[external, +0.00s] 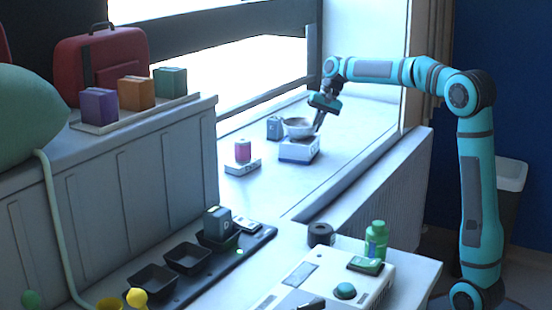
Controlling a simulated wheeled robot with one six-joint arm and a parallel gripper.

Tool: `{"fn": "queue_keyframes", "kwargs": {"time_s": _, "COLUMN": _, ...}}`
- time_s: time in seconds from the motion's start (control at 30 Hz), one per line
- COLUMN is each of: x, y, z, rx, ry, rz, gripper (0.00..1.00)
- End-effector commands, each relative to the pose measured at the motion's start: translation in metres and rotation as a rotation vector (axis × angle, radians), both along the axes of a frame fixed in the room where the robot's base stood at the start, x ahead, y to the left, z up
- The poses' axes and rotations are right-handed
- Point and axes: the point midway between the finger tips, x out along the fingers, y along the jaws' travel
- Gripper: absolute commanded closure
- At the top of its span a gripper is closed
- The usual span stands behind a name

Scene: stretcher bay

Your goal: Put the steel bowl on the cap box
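The steel bowl (298,127) is on the window ledge side of the scene, upright, directly over a white box with a blue lower band (298,152), which looks like the cap box. The bowl appears to rest on the box top, though I cannot tell if a small gap is left. My gripper (319,124) points down at the bowl's right side, with its fingers at or beside the rim. The fingers are too small and dark to show whether they are shut on the rim.
A grey-blue box (274,128) stands close left of the bowl. A pink bottle (243,151) stands on a small white base (242,166) further left. The ledge (345,150) is clear to the right. Black trays (187,258) and a white device (330,285) are in front.

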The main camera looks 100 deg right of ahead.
Motion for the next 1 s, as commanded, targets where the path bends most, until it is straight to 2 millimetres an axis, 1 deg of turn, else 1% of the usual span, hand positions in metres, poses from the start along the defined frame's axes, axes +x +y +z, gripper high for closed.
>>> {"fn": "queue_keyframes", "kwargs": {"time_s": 0.33, "x": 0.000, "y": 0.000, "z": -0.003, "rx": 0.000, "ry": 0.000, "rz": 0.000, "gripper": 1.00}}
{"fn": "queue_keyframes", "kwargs": {"time_s": 0.4, "x": 0.000, "y": 0.000, "z": -0.003, "rx": 0.000, "ry": 0.000, "rz": 0.000, "gripper": 0.86}}
{"fn": "queue_keyframes", "kwargs": {"time_s": 0.47, "x": 0.000, "y": 0.000, "z": -0.003, "rx": 0.000, "ry": 0.000, "rz": 0.000, "gripper": 0.74}}
{"fn": "queue_keyframes", "kwargs": {"time_s": 0.8, "x": 0.000, "y": 0.000, "z": -0.001, "rx": 0.000, "ry": -0.001, "rz": 0.001, "gripper": 0.74}}
{"fn": "queue_keyframes", "kwargs": {"time_s": 0.87, "x": -0.001, "y": 0.000, "z": 0.003, "rx": -0.002, "ry": -0.001, "rz": 0.000, "gripper": 0.74}}
{"fn": "queue_keyframes", "kwargs": {"time_s": 1.0, "x": -0.008, "y": 0.001, "z": 0.020, "rx": -0.002, "ry": -0.002, "rz": -0.001, "gripper": 0.74}}
